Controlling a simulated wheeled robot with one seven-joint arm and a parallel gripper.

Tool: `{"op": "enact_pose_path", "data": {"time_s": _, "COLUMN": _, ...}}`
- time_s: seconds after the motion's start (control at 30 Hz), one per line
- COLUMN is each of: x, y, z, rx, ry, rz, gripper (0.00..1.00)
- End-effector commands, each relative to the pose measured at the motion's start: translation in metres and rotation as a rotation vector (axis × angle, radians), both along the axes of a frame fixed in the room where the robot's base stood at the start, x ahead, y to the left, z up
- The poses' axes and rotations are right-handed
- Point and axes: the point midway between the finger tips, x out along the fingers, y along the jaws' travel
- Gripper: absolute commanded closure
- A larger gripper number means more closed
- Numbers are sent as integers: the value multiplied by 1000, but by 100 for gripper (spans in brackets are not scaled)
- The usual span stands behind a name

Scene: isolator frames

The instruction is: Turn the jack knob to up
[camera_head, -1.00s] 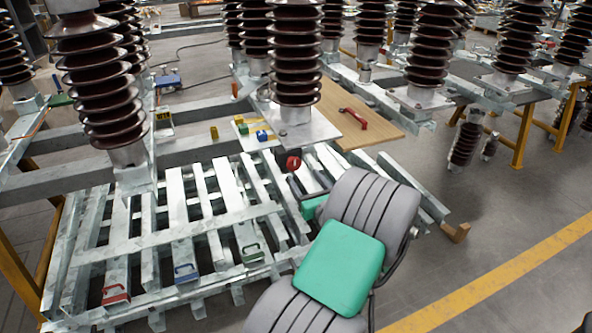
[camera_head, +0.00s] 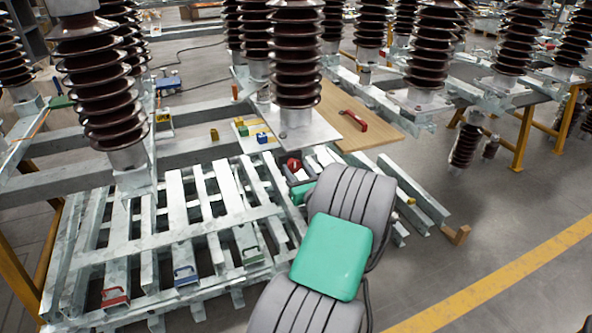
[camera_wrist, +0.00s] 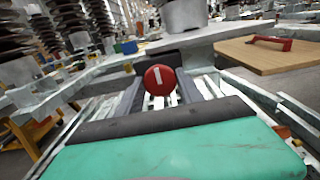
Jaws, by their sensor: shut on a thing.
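The jack knob (camera_wrist: 160,82) is a round red knob with a white bar mark, in the middle of the wrist view. The bar stands nearly upright, tilted slightly. My gripper (camera_wrist: 159,92) has a dark finger on each side of the knob and is shut on it. In the head view the knob (camera_head: 293,164) shows small and red, just beyond the end of my arm, by the front edge of a pale metal plate. My arm hides most of the gripper there.
A wooden board (camera_head: 382,132) with a red handle (camera_head: 353,120) lies to the right of the knob. Brown ribbed insulators (camera_head: 296,60) stand close behind. Galvanized beams (camera_head: 190,225) with coloured handles fill the left. Small yellow and blue blocks (camera_head: 262,137) sit behind the knob.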

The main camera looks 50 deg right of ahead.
Motion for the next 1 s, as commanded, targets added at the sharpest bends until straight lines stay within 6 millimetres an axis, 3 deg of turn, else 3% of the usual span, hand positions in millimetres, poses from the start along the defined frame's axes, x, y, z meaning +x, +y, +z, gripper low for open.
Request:
{"op": "enact_pose_path", "data": {"time_s": 0.4, "x": 0, "y": 0, "z": 0, "rx": -1, "ry": 1, "rz": 0, "gripper": 97}}
{"op": "enact_pose_path", "data": {"time_s": 0.73, "x": 0, "y": 0, "z": 0, "rx": -40, "ry": 23, "rz": 0, "gripper": 97}}
{"op": "enact_pose_path", "data": {"time_s": 1.0, "x": 0, "y": 0, "z": -1, "rx": -179, "ry": 106, "rz": 0, "gripper": 97}}
